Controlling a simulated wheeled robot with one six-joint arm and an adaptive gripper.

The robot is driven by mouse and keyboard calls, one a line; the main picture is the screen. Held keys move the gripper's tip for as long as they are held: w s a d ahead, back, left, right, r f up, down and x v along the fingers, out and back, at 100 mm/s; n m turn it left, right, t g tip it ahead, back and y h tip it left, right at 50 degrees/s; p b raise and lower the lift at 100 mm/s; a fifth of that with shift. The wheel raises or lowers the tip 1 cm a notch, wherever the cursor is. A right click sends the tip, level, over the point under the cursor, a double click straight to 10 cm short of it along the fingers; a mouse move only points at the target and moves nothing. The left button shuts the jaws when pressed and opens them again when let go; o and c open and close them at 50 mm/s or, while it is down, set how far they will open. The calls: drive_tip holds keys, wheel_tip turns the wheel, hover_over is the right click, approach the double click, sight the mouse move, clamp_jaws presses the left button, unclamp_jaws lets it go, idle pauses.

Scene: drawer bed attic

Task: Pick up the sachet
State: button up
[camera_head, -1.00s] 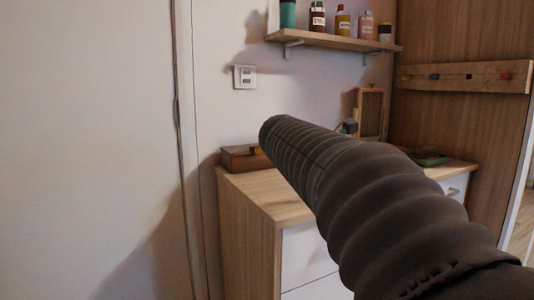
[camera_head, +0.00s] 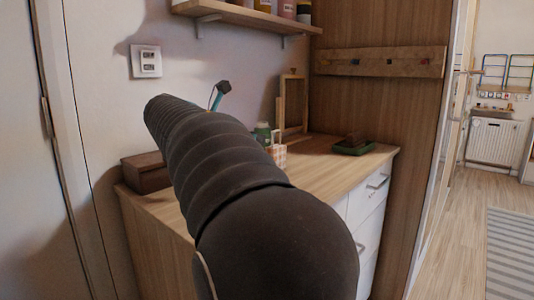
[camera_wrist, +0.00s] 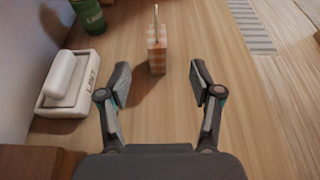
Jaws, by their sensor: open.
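A small checked, pinkish-and-white upright item, which looks like the sachet (camera_wrist: 157,52), stands on the wooden cabinet top (camera_wrist: 175,110). A thin pale piece sticks up from its top. In the head view the sachet (camera_head: 278,155) shows partly beside my dark arm. My gripper (camera_wrist: 160,72) is open and empty in the wrist view. Its two fingers point toward the sachet, which appears between and just beyond the fingertips. The gripper does not show clearly in the head view, where my arm covers much of the cabinet top.
Left of the sachet are a white tray (camera_wrist: 57,107) marked "LINT" holding a white roller-like object (camera_wrist: 67,75), and a green container (camera_wrist: 90,15). A brown box (camera_head: 147,172), a green tray (camera_head: 352,149) and a wooden frame (camera_head: 281,105) stand on the cabinet. A shelf (camera_head: 250,17) hangs above.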

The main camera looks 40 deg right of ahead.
sight(272, 146)
drive_tip(key=x, duration=0.7)
drive_tip(key=shift+d+f, duration=0.15)
drive_tip(key=shift+d, duration=0.1)
drive_tip(key=shift+w+f+x, duration=0.1)
drive_tip(key=shift+x, duration=1.25)
drive_tip(key=shift+w+f+x, duration=0.15)
drive_tip(key=shift+x, duration=1.25)
drive_tip(key=shift+a, duration=0.15)
clamp_jaws()
